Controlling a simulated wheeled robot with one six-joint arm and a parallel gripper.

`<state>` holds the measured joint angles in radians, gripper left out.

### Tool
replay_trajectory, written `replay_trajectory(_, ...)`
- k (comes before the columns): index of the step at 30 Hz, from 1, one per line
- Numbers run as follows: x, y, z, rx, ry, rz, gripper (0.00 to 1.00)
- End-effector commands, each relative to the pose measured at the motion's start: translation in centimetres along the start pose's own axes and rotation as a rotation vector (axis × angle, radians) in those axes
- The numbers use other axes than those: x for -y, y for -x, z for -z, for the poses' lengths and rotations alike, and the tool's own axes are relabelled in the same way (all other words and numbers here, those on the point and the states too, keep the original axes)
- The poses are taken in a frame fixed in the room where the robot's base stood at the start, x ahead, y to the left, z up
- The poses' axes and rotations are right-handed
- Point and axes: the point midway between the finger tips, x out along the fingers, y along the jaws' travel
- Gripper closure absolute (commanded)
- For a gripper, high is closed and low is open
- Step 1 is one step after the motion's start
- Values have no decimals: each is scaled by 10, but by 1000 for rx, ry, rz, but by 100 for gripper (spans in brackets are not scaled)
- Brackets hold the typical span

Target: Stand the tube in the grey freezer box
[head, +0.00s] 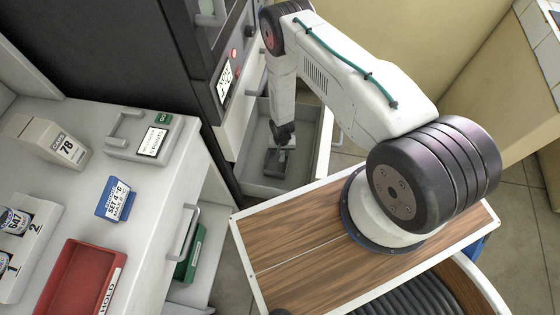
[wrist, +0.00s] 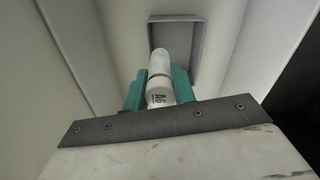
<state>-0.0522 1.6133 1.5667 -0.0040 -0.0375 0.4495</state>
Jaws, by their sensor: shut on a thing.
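My gripper (head: 282,138) points down into the open drawer, over the grey freezer box (head: 276,162). In the wrist view, the teal fingers of my gripper (wrist: 158,85) are shut on a white tube (wrist: 160,65) with a dark printed label, partly readable. The tube's far end overlaps the opening of the grey box (wrist: 199,45). I cannot tell whether its tip is above the rim or inside. In the head view the tube is too small and hidden to make out.
On the left bench are a red tray (head: 75,285), a blue sign (head: 115,199), a box marked 78 (head: 48,140) and a numbered holder with cans (head: 35,245).

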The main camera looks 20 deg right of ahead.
Motion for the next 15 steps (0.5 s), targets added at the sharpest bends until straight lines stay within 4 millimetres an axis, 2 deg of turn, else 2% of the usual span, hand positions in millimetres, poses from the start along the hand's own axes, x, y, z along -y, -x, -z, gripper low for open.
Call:
replay_trajectory(3,0,-18,0,0,0,0,99)
replay_trajectory(8,0,-33,0,0,0,0,99)
replay_trajectory(15,0,-64,0,-1,0,0,99)
